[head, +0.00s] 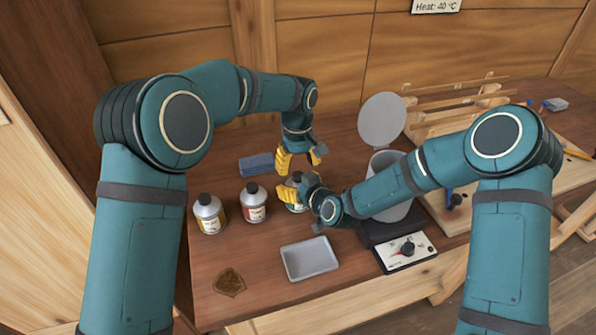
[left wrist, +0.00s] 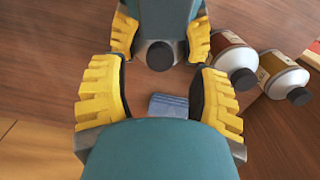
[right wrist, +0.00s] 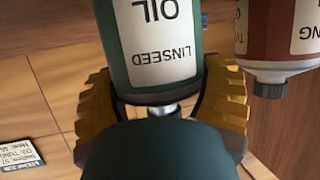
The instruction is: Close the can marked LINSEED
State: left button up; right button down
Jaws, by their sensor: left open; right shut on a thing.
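The dark green can marked LINSEED (right wrist: 160,45) appears upside down in the right wrist view, with the fingers of my right gripper (right wrist: 165,105) on both sides of it. This gripper is shut on it. A short silvery piece (right wrist: 160,109) shows at the can's narrow end, partly hidden by my gripper; I see no black cap there. In the head view the can (head: 296,207) is mostly hidden behind my right gripper (head: 287,188). My left gripper (head: 302,157) is open and empty, just behind and above. In the left wrist view my left fingers (left wrist: 160,95) are apart.
A red-labelled can (head: 254,205) and a yellow-labelled can (head: 209,216), both black-capped, stand to the left. A blue block (head: 257,165) lies behind them. A grey tray (head: 310,259) lies in front. A pot with a raised lid (head: 382,120) and a heater (head: 408,250) stand right.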

aim_at(298, 175)
pick_arm(q)
jog(key=shift+r, duration=0.65)
jog(key=shift+c, duration=1)
jog(key=n, duration=0.1)
jog(key=r+n, duration=0.1)
jog(key=n, duration=0.1)
jog(key=shift+r+n, duration=0.3)
jog(key=r+n, duration=0.1)
jog(key=n, duration=0.1)
jog(key=r+n, duration=0.1)
jog(key=n, duration=0.1)
jog(key=shift+w, duration=0.1)
jog(key=shift+f, duration=0.1)
jog(key=shift+f, duration=4)
jog(key=shift+c, duration=0.5)
